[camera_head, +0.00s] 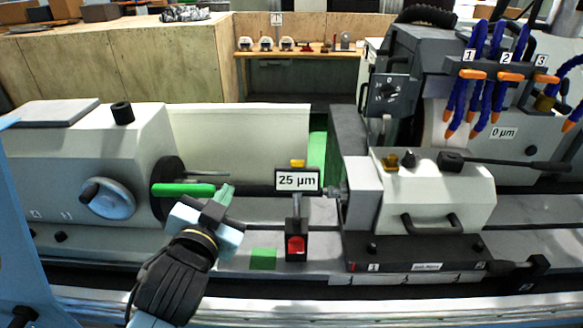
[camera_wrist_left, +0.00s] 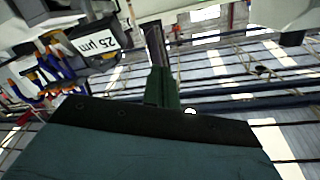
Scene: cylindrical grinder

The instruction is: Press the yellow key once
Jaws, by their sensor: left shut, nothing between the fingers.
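A small yellow key (camera_head: 298,163) sits on top of the black and white display reading "25 µm" (camera_head: 297,180), in the middle of the head view. My right gripper is not in view.
A green bar (camera_head: 184,189) sticks out of the left machine head beside my left gripper. A red button (camera_head: 296,245) is on a black stand below the display. Blue hoses (camera_head: 480,80) hang at upper right.

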